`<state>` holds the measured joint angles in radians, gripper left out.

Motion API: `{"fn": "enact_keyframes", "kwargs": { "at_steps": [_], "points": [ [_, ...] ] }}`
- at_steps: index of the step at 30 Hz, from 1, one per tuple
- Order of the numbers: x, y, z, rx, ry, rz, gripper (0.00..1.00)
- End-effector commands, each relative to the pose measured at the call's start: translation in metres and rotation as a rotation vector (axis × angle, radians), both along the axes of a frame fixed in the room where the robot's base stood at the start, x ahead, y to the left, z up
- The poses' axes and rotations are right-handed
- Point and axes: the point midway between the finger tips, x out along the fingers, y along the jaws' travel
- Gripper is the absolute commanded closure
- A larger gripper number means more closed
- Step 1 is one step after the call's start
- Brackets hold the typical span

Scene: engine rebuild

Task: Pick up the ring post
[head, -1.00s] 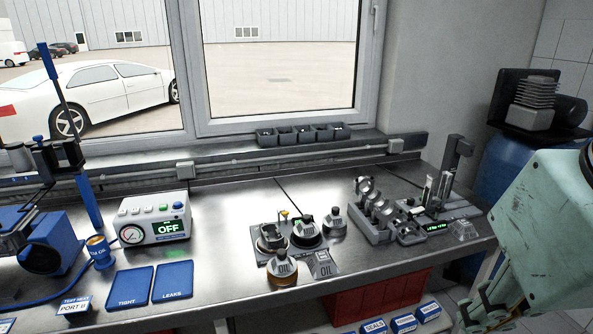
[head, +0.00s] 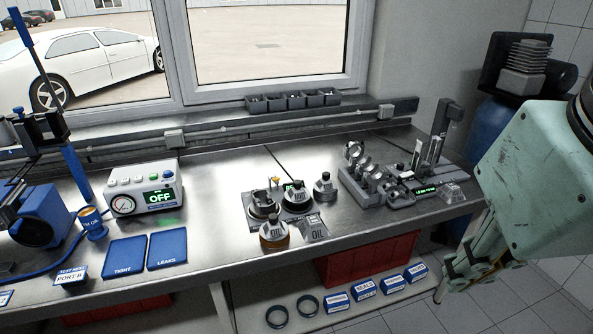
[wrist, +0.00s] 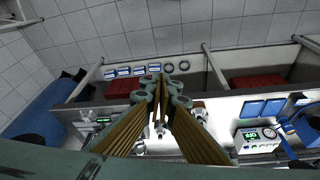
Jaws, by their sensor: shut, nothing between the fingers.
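I cannot tell for sure which piece is the ring post. At the right end of the bench (head: 225,232), a dark upright post (head: 441,128) stands behind a small unit with a green display. A grey rack (head: 372,180) with several upright round loops stands left of that unit. My gripper (head: 442,289) hangs low at the right in the head view, in front of the bench and apart from these things. In the wrist view its fingers (wrist: 161,82) are shut with nothing between them.
On the lower shelf lie two dark rings (head: 292,311) and several blue labelled boxes (head: 364,292), beside a red bin (head: 370,257). Oil cans (head: 275,232) stand mid-bench. A grey OFF unit (head: 144,190) and blue pads (head: 125,257) are left. A blue barrel (head: 490,145) stands at right.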

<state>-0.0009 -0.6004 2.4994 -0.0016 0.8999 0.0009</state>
Motion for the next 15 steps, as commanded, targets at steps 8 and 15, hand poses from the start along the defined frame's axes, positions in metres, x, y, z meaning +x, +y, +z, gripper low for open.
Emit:
{"fn": "enact_keyframes", "kwargs": {
  "at_steps": [8, 15],
  "points": [
    [0.0, 0.0, 0.0, 0.0, 0.0, 0.0, 1.0],
    [0.0, 0.0, 0.0, 0.0, 0.0, 0.0, 0.97]
  ]
}}
